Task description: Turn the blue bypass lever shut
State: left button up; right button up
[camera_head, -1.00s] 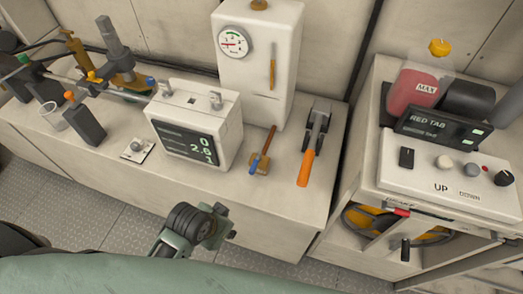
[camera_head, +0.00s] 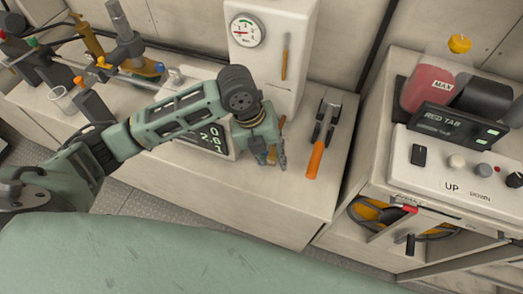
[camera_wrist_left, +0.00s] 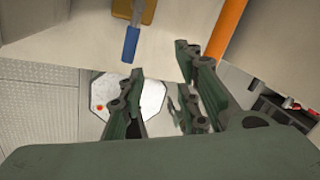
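The blue bypass lever (camera_wrist_left: 131,45) is a short blue-sleeved handle on a brass valve body (camera_wrist_left: 122,9), in the upper left-middle of the left wrist view. In the head view my left gripper largely hides the valve and lever on the bench. My left gripper (camera_head: 277,163) hangs over the bench in front of the white cabinet, pointing down. In the wrist view its fingers (camera_wrist_left: 162,66) are spread with nothing between them. The lever lies ahead of the fingers and to their left, with a visible gap. My right gripper is not in view.
A tool with an orange handle (camera_head: 316,158) lies right of my left gripper. The white display box (camera_head: 213,140) is partly behind my left arm. The white gauge cabinet (camera_head: 290,75) stands behind. A control panel with a red bottle (camera_head: 421,90) is further right. The bench's front right is clear.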

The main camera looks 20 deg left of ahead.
pick_arm(q)
jog(key=w+a+r+m+y, duration=0.1)
jog(key=w+a+r+m, duration=0.1)
jog(key=a+r+m, duration=0.25)
jog(key=shift+g, duration=0.4)
jog(key=x, duration=0.5)
jog(key=p+x, duration=0.1)
jog(key=x, duration=0.2)
jog(key=shift+s+a+f, duration=0.15)
jog(key=shift+a+f, duration=0.1)
jog(key=shift+a, duration=0.05)
jog(key=shift+c, duration=0.2)
grip_shut()
